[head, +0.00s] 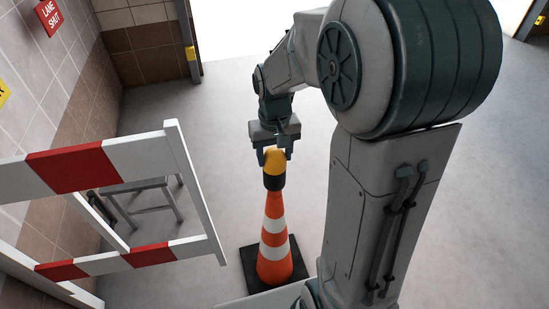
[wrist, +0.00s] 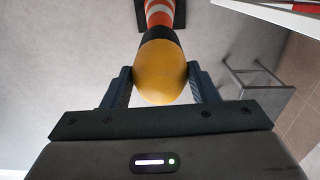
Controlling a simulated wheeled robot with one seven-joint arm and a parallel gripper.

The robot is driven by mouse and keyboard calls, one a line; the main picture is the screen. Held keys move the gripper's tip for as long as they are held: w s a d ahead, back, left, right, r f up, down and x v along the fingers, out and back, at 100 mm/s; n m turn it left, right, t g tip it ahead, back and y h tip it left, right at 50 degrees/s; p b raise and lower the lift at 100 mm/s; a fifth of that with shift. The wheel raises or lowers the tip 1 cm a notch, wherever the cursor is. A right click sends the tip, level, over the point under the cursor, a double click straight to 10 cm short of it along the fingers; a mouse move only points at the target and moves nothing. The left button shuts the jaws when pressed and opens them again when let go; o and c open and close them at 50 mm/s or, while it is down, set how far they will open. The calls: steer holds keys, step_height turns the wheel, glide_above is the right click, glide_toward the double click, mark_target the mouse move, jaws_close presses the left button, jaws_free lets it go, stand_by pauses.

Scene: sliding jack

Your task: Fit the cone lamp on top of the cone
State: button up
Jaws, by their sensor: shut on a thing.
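The cone lamp (head: 274,168) has a yellow dome and a black collar. It is upright at the tip of the orange and white striped cone (head: 274,245), which stands on a black square base on the floor. My gripper (head: 275,153) is above the cone, pointing down, with its fingers shut on the lamp's yellow dome. The wrist view shows the dome (wrist: 162,72) between the two fingers (wrist: 160,88), with the cone (wrist: 160,14) beyond it. The collar hides the cone's tip, so I cannot tell how fully the lamp is seated.
A red and white barrier (head: 100,165) stands to the left of the cone. A grey metal frame (head: 145,205) is behind it, near the tiled wall (head: 60,95). A red sign (head: 48,17) hangs on the wall. The floor behind the cone is clear.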

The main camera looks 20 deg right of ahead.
steer(key=shift+f, duration=0.4)
steer(key=shift+f, duration=0.15)
steer(key=shift+f+b, duration=0.3)
steer(key=shift+f, duration=0.1)
steer(key=o, duration=1)
steer(key=shift+r, duration=0.15)
